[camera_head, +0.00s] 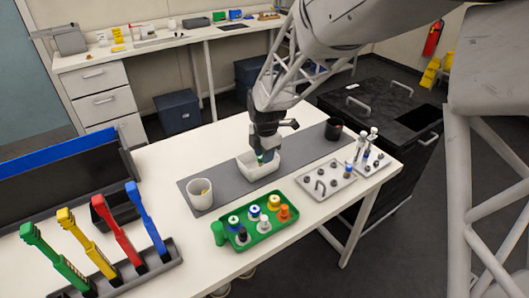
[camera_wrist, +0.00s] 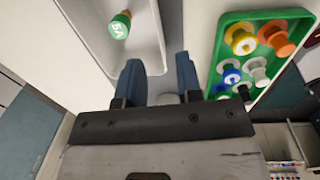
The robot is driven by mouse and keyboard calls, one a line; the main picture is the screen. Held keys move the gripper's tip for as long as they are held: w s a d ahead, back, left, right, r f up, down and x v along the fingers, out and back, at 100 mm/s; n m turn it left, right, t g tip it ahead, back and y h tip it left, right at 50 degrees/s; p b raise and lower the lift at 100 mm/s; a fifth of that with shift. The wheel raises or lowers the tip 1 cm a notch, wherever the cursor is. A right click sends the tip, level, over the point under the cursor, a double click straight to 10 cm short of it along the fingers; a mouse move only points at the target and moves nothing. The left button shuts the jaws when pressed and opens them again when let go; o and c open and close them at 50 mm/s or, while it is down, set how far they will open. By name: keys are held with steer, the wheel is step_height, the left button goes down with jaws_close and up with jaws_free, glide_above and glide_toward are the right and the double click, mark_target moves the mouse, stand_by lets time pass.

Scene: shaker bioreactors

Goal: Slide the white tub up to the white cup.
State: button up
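The white tub (camera_head: 246,172) stands on the grey mat, to the right of and behind the white cup (camera_head: 200,199), with a gap between them. My gripper (camera_head: 264,157) is low over the tub. In the wrist view my gripper (camera_wrist: 163,68) has its two blue-grey fingers apart, with the tub's right wall (camera_wrist: 157,35) running toward the gap between them. Whether either finger touches the wall cannot be told. A green-capped piece marked 5A (camera_wrist: 120,25) lies in the tub.
A green tray (camera_head: 265,232) of coloured-capped bottles stands in front of the tub. A dark cup (camera_head: 333,132) and a grey rack (camera_head: 325,186) are to the right. Coloured-handled tools (camera_head: 75,235) stand at left. The grey mat (camera_head: 228,182) is bare between tub and white cup.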

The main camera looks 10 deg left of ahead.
mark_target(263, 174)
steer(key=shift+f, duration=0.1)
steer(key=shift+w+a+f, duration=0.1)
steer(key=shift+f, duration=1.8)
steer(key=shift+w+a+f, duration=0.1)
steer(key=shift+f, duration=1.8)
steer(key=shift+c, duration=0.2)
jaws_close()
